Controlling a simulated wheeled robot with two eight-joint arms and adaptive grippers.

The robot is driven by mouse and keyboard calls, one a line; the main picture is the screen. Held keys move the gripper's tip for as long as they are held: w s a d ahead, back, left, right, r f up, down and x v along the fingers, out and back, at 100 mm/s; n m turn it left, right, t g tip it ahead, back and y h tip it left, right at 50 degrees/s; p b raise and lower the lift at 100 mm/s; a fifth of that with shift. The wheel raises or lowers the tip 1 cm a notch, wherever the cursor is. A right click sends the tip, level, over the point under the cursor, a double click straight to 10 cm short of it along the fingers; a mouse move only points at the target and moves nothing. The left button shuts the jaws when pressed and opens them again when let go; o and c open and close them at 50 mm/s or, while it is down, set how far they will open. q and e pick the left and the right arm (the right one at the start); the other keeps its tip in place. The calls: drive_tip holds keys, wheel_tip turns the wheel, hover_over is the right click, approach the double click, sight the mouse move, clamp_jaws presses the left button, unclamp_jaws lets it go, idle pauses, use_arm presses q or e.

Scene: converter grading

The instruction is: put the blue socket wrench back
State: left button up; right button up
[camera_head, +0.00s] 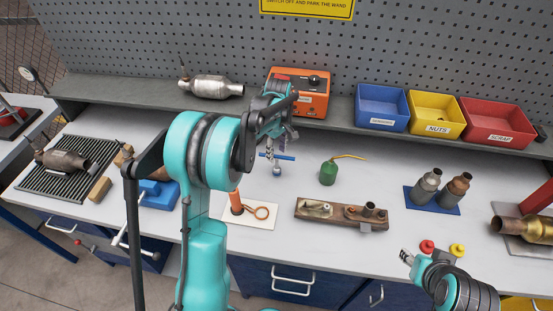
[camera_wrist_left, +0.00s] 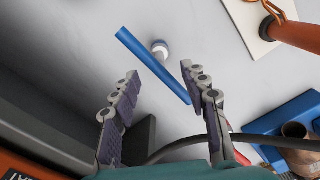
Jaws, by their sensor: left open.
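The blue socket wrench (camera_head: 285,158) is on the white worktop below my left gripper (camera_head: 275,140) in the head view; part of it is hidden by the gripper. In the left wrist view, the wrench (camera_wrist_left: 145,56) shows as a blue bar slanting across the space between the fingers of my left gripper (camera_wrist_left: 161,74), with a round pale end beside it. The left fingers are apart; whether they touch the bar I cannot tell. My right gripper (camera_head: 406,257) is at the bottom right, over the front edge, away from the wrench; its jaws are too small to read.
An orange box (camera_head: 312,98) stands behind my left gripper. A green oil can (camera_head: 328,173), a wooden block with fittings (camera_head: 318,215) and an orange tool on a white sheet (camera_head: 262,223) are nearby. Blue, yellow (camera_head: 436,111) and red bins line the shelf.

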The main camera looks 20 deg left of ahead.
use_arm(q)
wheel_tip(320, 180, up, 3)
drive_tip(key=shift+r, duration=0.1)
drive_tip(key=s+d+r+m+t, duration=0.2)
drive_tip(key=s+d+r+m, duration=0.2)
drive_tip(key=s+r, duration=0.25)
drive_tip(key=s+d+m+t, duration=0.2)
drive_tip(key=s+m, duration=0.3)
drive_tip(key=s, duration=0.4)
drive_tip(key=s+d+m+t, duration=0.3)
drive_tip(key=s+d+m, duration=0.2)
drive_tip(key=s, duration=0.3)
drive_tip(key=shift+s+f+m, duration=0.15)
drive_tip(key=shift+s+m, duration=0.2)
drive_tip(key=shift+m, duration=0.15)
drive_tip(key=shift+f, duration=0.1)
